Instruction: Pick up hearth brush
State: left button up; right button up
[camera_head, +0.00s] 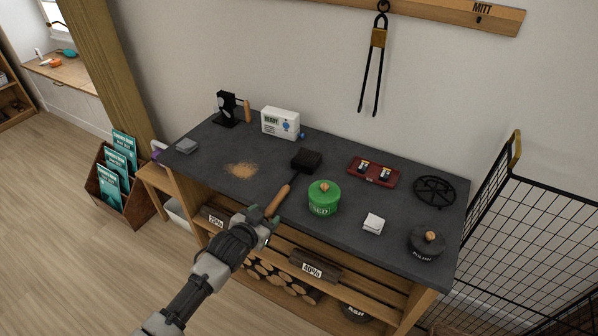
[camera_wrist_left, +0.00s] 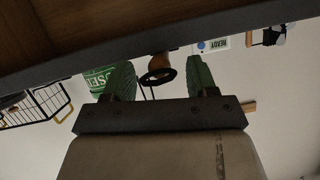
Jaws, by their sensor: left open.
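The hearth brush has a brown wooden handle (camera_head: 278,201) and a dark, blocky head (camera_head: 306,160). It lies on the dark worktop (camera_head: 225,145), with its handle reaching the front edge. My left gripper (camera_head: 265,221) is at that front edge, close to the handle's end. In the left wrist view its two green fingers stand apart, and the brown handle end (camera_wrist_left: 158,65) with a dark loop shows between them. The gripper is open and does not grip the handle. Whether a finger touches it I cannot tell. My right gripper is not in view.
A green lidded tin (camera_head: 323,199) stands close right of the handle. A white block (camera_head: 373,223), a red tray (camera_head: 373,172), a black trivet (camera_head: 434,191) and a dark lidded pot (camera_head: 426,243) are further right. Brown powder (camera_head: 240,170) lies left. A black mesh screen (camera_head: 540,230) stands at right.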

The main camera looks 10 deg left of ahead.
pick_arm(q)
jog(key=shift+w, duration=0.1)
jog(key=c, duration=0.9)
jog(key=shift+r, duration=0.1)
